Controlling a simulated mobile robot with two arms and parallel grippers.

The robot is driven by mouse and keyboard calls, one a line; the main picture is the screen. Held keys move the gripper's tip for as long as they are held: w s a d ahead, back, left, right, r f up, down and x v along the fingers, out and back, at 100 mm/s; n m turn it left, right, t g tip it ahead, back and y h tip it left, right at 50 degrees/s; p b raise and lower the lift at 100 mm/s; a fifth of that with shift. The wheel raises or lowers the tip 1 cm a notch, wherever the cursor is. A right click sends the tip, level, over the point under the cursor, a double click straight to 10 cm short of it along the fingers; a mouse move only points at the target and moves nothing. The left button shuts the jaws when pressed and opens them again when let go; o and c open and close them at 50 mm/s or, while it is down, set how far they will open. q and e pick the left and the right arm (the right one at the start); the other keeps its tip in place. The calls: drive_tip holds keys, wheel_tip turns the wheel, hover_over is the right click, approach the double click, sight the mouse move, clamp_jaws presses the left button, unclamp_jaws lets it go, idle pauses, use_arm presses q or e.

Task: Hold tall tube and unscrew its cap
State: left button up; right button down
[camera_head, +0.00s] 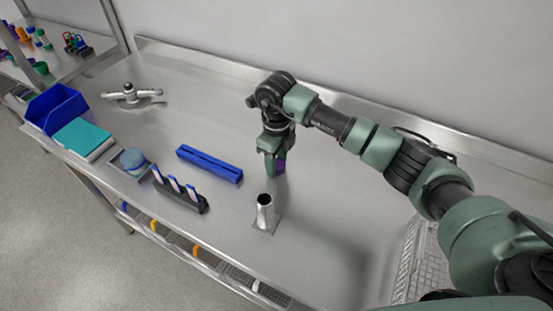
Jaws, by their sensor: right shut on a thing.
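My right gripper (275,170) points down over the middle of the steel bench and is shut on a small purple thing (281,168). The fingers hide most of it, so I cannot tell if it is the cap alone or a cap on a tube. A silver upright cylinder (265,212) on a square base stands just in front of and below the gripper, apart from it. Its top looks open. I cannot make out a tall tube clearly. My left gripper is not in view.
A blue bar-shaped rack (209,164), a dark rack with several striped tubes (180,192), a tray with a blue round thing (134,161), a teal-topped box (83,138) and a blue bin (57,107) stand left. A metal tap (130,95) is behind. A wire basket (410,262) is at right.

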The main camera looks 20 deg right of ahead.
sight(277, 164)
drive_tip(key=shift+f, duration=0.1)
drive_tip(key=c, duration=0.8)
unclamp_jaws()
drive_tip(key=shift+o, duration=0.2)
drive_tip(key=shift+r, duration=0.2)
drive_tip(key=shift+w+r, duration=0.1)
drive_tip(key=shift+r, duration=0.2)
wheel_tip(277, 164, up, 11)
drive_tip(key=b, duration=0.3)
drive_tip(key=shift+r, duration=0.15)
